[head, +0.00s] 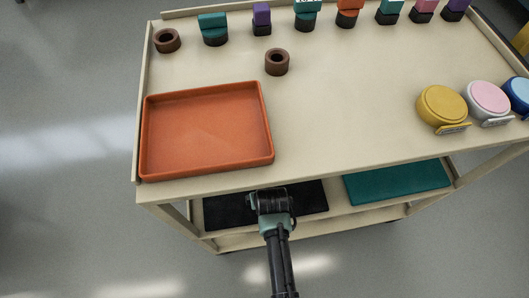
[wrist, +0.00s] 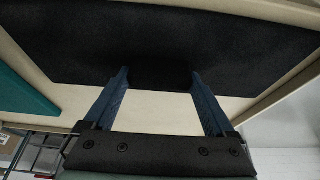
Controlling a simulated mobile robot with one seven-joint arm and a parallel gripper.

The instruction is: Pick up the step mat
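A flat black mat (head: 312,197) lies on the shelf below the cart top, and a teal mat (head: 397,182) lies to its right; which one is the step mat is not marked. In the wrist view the black mat (wrist: 160,38) fills the upper part, and a dark part of its near edge shows between my fingertips. My gripper (wrist: 160,78) is open, with its two blue fingers apart at that edge. Whether they touch the mat I cannot tell. In the head view my gripper's tips are hidden behind its own body at the front of the shelf.
The cart top (head: 345,110) overhangs the shelf. On it are an orange tray (head: 205,130), brown rings (head: 277,62), several coloured blocks along the back, and round yellow (head: 442,104), pink and blue tape-like items at right. The grey floor (head: 60,150) left of the cart is clear.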

